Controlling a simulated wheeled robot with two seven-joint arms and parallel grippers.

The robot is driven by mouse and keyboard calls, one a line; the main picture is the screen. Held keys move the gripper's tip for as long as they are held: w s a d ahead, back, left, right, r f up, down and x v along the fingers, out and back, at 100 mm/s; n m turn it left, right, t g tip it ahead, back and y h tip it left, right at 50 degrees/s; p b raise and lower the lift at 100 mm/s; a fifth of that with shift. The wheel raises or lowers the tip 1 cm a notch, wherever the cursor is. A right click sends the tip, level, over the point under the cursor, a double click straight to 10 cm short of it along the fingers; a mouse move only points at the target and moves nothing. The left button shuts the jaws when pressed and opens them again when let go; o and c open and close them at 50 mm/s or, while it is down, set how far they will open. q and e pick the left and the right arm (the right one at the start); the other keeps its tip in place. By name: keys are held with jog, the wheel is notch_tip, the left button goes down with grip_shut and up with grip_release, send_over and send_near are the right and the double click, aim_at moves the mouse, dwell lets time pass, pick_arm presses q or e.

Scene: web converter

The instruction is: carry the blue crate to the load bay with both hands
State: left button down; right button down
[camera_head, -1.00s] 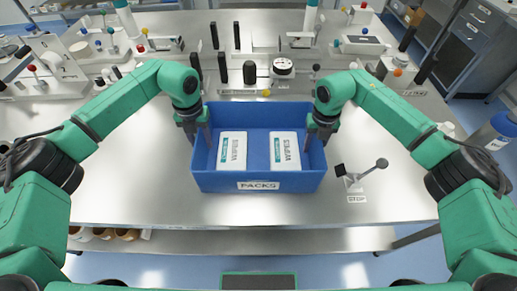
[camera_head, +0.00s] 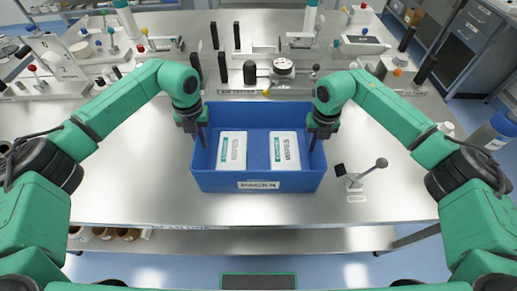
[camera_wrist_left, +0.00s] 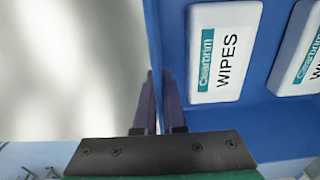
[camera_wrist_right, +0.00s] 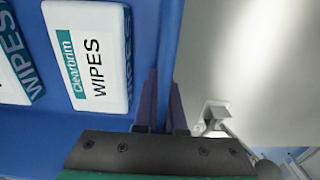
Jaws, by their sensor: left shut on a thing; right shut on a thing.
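The blue crate (camera_head: 258,181) is on or just over the steel table in the middle of the head view; I cannot tell if its base touches. Two white packs of wipes, a left one (camera_head: 232,151) and a right one (camera_head: 284,151), lie in it. My left gripper (camera_head: 201,138) is shut on the crate's left wall, which also shows in the left wrist view (camera_wrist_left: 175,40). My right gripper (camera_head: 315,140) is shut on the right wall, also seen in the right wrist view (camera_wrist_right: 165,40). The load bay cannot be made out.
A small lever fixture (camera_head: 358,178) stands on the table just right of the crate. A machine row with a dial (camera_head: 283,68) and black posts stands close behind the crate. The steel table (camera_head: 125,190) is clear to the left. Rolls (camera_head: 104,233) lie on a shelf below the front edge.

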pick_arm(q)
jog(key=shift+w+r, duration=0.15)
pick_arm(e)
jog(key=shift+w+r, duration=0.1)
jog(key=shift+r, duration=0.05)
dwell(0.6)
